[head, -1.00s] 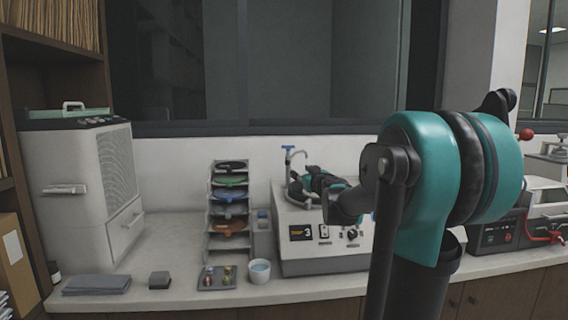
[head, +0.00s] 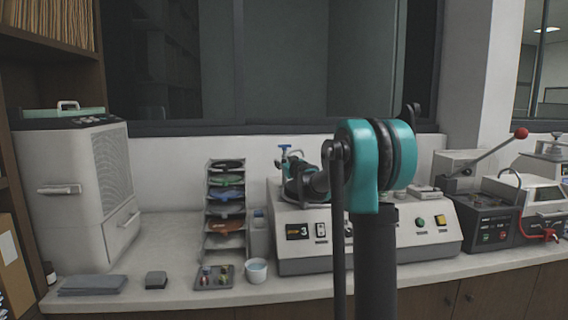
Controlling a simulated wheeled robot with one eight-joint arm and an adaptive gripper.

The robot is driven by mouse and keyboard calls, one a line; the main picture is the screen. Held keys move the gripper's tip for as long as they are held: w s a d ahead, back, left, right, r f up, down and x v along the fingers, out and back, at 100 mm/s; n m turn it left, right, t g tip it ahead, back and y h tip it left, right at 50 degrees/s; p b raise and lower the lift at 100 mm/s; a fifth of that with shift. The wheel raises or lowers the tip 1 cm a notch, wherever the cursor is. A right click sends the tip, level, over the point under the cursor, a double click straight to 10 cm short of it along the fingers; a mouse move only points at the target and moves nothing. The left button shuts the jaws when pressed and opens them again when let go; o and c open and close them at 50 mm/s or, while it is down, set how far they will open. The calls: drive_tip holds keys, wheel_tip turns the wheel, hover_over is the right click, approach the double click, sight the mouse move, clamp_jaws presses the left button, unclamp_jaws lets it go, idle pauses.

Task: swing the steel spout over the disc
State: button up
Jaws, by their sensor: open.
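The steel spout (head: 281,158) with its blue tap handle (head: 285,147) stands at the back left of the grey machine (head: 285,250). Only its upper part shows. The disc on the machine's top is hidden behind my arm. My gripper (head: 284,167) is at the spout, small and dark, partly covered by my arm links. Its jaws are open, and I cannot tell whether they touch the spout.
A rack of coloured discs (head: 208,258), a small bottle (head: 259,235), a white cup (head: 257,270) and a small tray (head: 229,287) stand left of the machine. A large grey cabinet (head: 75,215) is at far left. Equipment with a red-knobbed lever (head: 500,145) is at right.

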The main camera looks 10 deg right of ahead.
drive_tip(key=shift+w, duration=0.3)
drive_tip(key=shift+c, duration=0.5)
clamp_jaws()
drive_tip(key=shift+a, duration=0.1)
